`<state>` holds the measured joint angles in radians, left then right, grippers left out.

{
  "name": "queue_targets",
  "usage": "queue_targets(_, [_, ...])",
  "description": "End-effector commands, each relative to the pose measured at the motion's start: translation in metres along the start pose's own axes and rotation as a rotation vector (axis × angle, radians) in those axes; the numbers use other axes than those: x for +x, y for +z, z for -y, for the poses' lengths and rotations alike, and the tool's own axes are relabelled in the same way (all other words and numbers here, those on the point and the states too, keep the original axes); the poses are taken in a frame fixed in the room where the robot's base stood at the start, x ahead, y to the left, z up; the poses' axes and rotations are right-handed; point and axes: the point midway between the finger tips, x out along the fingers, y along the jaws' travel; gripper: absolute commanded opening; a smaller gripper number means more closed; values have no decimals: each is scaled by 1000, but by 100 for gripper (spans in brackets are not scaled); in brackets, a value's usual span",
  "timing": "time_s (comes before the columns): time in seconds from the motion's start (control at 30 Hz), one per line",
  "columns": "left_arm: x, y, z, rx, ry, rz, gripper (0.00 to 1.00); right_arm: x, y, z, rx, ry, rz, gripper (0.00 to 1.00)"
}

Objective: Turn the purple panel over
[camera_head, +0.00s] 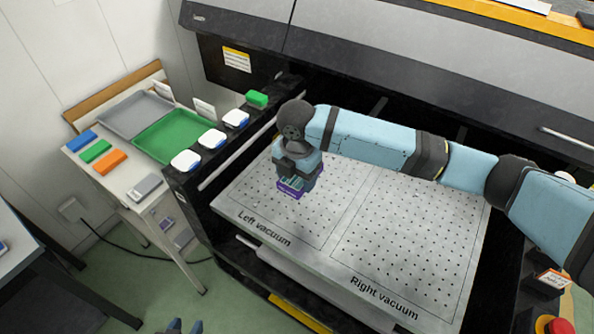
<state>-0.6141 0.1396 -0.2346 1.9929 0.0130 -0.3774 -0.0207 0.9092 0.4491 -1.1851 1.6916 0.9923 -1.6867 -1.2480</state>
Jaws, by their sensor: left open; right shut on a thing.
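The purple panel (289,193) is on or just above the left half of the perforated printer bed, above the words "Left vacuum". My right gripper (291,184) points down at it and is shut on it. The gripper and wrist hide much of the panel, so I cannot tell whether it touches the bed. My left gripper (185,327) only just shows at the bottom edge, with two blue tips apart. It is open and far from the panel.
The right half of the bed (408,240) is clear. A side table holds a grey tray (136,113), a green tray (172,137) and small coloured blocks (96,151). A red button (560,326) is at bottom right.

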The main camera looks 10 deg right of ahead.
Motion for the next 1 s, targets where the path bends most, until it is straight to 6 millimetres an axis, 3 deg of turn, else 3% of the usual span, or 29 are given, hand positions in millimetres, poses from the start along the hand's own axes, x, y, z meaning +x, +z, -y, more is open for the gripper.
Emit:
queue_targets(0.47, [0, 1, 0, 0, 0, 0, 43, 12, 0, 0, 0, 0, 1, 39])
queue_targets(0.5, [0, 1, 0, 0, 0, 0, 43, 12, 0, 0, 0, 0, 1, 72])
queue_targets(0.6, [0, 1, 0, 0, 0, 0, 43, 12, 0, 0, 0, 0, 1, 93])
queue_targets(0.87, [0, 0, 0, 0, 0, 0, 43, 11, 0, 0, 0, 0, 1, 93])
queue_targets(1.0, [1, 1, 0, 0, 0, -1, 43, 2, 0, -1, -1, 2, 0, 93])
